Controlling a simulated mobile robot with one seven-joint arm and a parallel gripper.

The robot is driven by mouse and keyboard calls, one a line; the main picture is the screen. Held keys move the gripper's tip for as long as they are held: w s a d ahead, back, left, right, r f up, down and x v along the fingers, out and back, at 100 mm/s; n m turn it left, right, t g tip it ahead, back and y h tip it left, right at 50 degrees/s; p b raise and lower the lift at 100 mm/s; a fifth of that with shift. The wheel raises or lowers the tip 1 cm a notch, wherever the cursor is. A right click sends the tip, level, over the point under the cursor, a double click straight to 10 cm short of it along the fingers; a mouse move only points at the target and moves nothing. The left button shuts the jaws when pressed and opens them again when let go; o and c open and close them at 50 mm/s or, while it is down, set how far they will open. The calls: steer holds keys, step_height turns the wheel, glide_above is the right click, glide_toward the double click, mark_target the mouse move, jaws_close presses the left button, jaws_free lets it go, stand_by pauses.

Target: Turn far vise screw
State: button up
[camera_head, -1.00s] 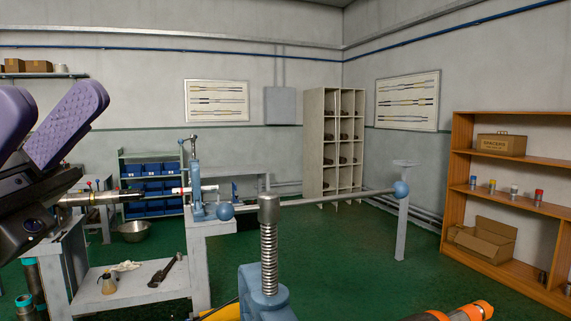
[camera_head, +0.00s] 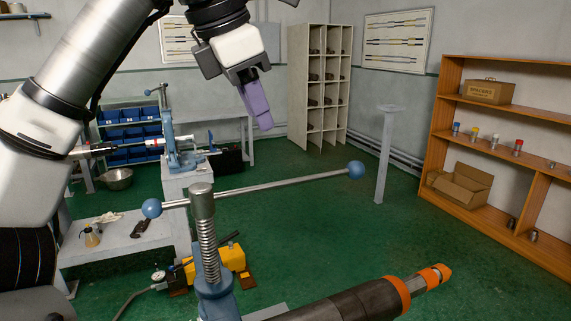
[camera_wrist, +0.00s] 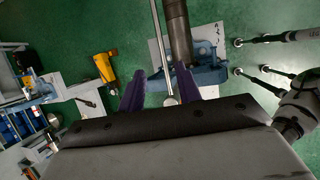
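A blue vise (camera_head: 213,289) stands in the foreground with an upright threaded screw (camera_head: 207,238). A steel handle bar (camera_head: 270,186) passes through the screw head and ends in blue balls. A dark pipe (camera_head: 350,302) with orange bands lies by this vise. My gripper (camera_head: 264,126) hangs above the bar in the head view, its purple fingers pointing down. In the wrist view my gripper (camera_wrist: 172,84) has its fingers apart, with the bar (camera_wrist: 158,40) running between them; no contact shows. A second, smaller blue vise (camera_head: 172,145) stands farther back, holding a thin pipe.
A yellow pump (camera_head: 229,261) with a gauge and hose sits on the floor behind the near vise. A grey post (camera_head: 385,155) stands at right, in front of an orange shelf (camera_head: 484,199). The green floor (camera_head: 310,235) between is clear.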

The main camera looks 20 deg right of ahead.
mark_target(283, 184)
steer(key=p+x, duration=0.2)
steer(key=x, duration=1)
steer(key=shift+d+f, duration=0.15)
steer(key=shift+f, duration=0.15)
steer(key=shift+c, duration=0.3)
jaws_close()
